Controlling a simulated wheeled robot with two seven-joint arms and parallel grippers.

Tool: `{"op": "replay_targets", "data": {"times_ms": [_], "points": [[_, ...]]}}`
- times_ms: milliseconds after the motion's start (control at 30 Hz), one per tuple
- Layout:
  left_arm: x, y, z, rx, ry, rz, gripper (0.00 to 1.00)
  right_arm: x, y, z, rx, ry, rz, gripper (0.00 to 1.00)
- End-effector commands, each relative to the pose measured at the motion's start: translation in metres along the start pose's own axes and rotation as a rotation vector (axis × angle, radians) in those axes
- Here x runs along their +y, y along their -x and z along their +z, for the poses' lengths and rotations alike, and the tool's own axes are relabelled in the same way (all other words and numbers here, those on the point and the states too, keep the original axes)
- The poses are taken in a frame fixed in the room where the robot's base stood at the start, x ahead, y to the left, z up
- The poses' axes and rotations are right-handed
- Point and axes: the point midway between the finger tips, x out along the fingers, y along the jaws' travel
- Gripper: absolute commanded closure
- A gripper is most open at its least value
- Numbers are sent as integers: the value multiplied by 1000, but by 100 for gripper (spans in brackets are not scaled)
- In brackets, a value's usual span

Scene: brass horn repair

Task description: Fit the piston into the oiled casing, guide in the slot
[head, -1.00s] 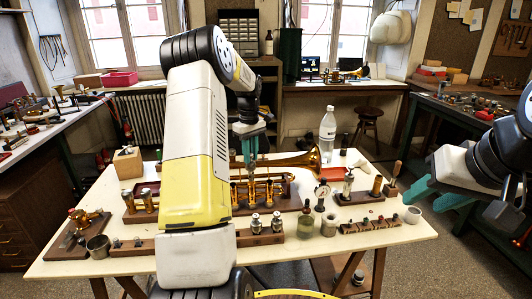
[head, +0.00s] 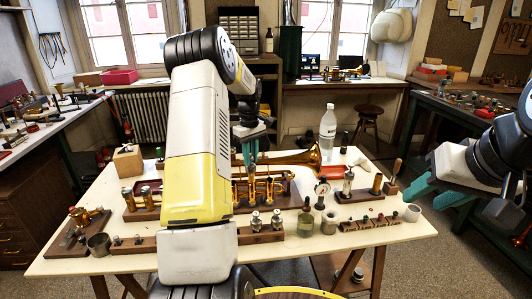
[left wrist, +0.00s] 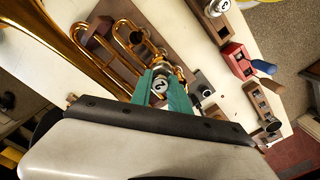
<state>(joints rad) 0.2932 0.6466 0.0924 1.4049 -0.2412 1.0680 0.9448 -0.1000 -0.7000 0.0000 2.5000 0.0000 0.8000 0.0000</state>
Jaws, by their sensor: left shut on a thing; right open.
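The brass horn (head: 313,157) lies on the bench with its bell to the right and its upright valve casings (head: 268,190) in the middle. My left gripper (head: 250,152) is over the casings and shut on the piston. In the left wrist view the piston's pale cap, marked 2 (left wrist: 160,86), shows between the teal fingers, above the horn's valves. The fingers hide the piston's lower part, so I cannot tell whether it has entered the casing or where its guide and the slot lie. My right gripper (head: 440,192) is open and empty, off the bench's right side.
A clear bottle (head: 328,125) is behind.

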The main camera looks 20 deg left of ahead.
Motion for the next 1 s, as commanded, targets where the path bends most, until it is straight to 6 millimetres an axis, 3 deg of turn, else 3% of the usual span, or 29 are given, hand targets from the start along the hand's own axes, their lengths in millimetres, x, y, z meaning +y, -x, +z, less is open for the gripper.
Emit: {"op": "replay_targets", "data": {"times_ms": [1000], "points": [[0,-31,0,0,-1,0,100,0,0,0,0,0,0,58]]}}
